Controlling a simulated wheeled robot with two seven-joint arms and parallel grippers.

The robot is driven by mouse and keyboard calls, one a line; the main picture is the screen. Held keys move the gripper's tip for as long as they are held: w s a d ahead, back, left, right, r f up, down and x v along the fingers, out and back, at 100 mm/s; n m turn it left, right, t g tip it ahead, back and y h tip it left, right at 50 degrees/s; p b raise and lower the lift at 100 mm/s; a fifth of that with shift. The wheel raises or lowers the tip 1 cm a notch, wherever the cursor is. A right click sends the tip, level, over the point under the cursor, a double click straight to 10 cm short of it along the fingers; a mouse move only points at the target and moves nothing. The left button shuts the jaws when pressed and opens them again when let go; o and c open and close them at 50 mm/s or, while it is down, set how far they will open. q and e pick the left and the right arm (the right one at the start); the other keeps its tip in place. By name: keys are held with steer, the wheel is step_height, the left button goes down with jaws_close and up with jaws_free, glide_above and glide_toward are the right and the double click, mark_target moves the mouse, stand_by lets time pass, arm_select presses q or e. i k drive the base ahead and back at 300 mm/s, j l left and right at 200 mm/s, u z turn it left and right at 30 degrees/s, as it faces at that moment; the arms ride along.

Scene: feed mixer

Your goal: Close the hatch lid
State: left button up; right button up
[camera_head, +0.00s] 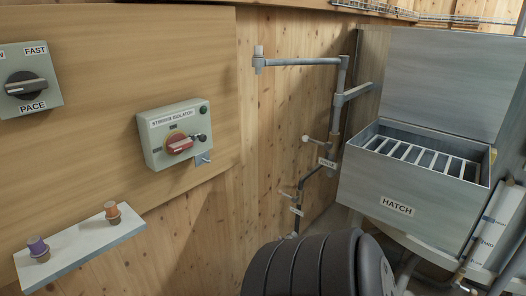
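The hatch is a grey metal box (365,188) at the right, with a white HATCH label (397,206) on its front. Its lid (440,85), a large grey metal panel, stands raised at the back of the box, so the hatch is open. A grate of pale parallel bars (422,158) shows inside the opening.
Grey pipes (305,62) with valves run along the wooden wall left of the hatch. A STIRRER ISOLATOR box (174,134) with a red knob and a small shelf (78,246) are at the left. A dark ribbed shape (312,268) fills the bottom middle; I cannot tell what it is.

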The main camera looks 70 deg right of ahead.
mark_target(464, 84)
steer(key=k+l+z, duration=0.1)
steer(key=k, duration=0.25)
steer(key=k+l, duration=0.2)
steer(key=k, duration=0.2)
steer(key=k+l+z, duration=0.15)
steer(key=k, duration=0.2)
steer(key=z, duration=2.5)
